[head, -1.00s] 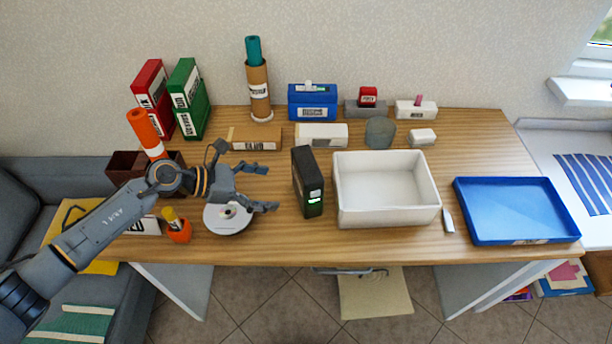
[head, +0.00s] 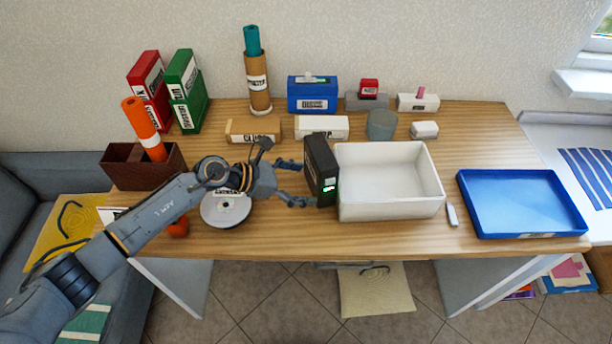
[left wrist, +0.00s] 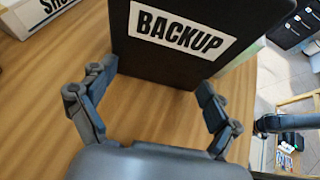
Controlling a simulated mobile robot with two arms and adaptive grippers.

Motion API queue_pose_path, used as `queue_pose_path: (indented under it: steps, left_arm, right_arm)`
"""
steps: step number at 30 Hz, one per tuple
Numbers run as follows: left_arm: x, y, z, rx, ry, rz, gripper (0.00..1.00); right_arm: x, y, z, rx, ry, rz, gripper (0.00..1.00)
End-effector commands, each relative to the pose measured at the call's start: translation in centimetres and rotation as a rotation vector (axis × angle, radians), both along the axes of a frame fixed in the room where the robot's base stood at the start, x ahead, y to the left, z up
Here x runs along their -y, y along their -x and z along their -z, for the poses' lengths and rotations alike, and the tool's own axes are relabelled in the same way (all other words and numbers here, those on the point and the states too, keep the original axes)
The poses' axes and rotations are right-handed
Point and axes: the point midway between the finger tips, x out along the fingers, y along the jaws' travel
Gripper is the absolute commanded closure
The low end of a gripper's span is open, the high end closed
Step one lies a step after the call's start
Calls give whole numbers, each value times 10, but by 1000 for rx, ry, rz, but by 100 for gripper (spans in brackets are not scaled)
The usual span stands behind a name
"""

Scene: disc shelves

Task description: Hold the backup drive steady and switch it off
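The backup drive (head: 321,170) is a black upright box on the table, with a green light low on its front. It stands close against the left side of the white bin. My left gripper (head: 296,182) is open just left of the drive, its fingers pointing at it. In the left wrist view the drive (left wrist: 165,72) shows its white BACKUP label, and the open fingers (left wrist: 158,105) are spread in front of it with nothing between them. Whether a fingertip touches the drive I cannot tell. My right gripper is not in view.
The white bin (head: 392,212) is right of the drive, and a blue tray (head: 520,234) is farther right. A disc spindle (head: 226,208) lies under my left forearm. Boxes (head: 321,128) stand behind.

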Motion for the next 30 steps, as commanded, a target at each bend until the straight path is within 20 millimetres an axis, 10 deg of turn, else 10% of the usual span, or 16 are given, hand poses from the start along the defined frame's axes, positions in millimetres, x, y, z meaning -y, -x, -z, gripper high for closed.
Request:
queue_pose_path:
  steps: [7, 20, 26, 30]
  left_arm:
    - [0, 0, 0, 0, 0, 0, 13]
    - [0, 0, 0, 0, 0, 0, 100]
    - [0, 0, 0, 0, 0, 0, 100]
    - [0, 0, 0, 0, 0, 0, 71]
  right_arm:
    - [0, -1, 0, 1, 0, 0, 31]
    - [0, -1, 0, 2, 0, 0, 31]
    - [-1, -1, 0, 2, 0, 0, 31]
    - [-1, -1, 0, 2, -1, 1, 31]
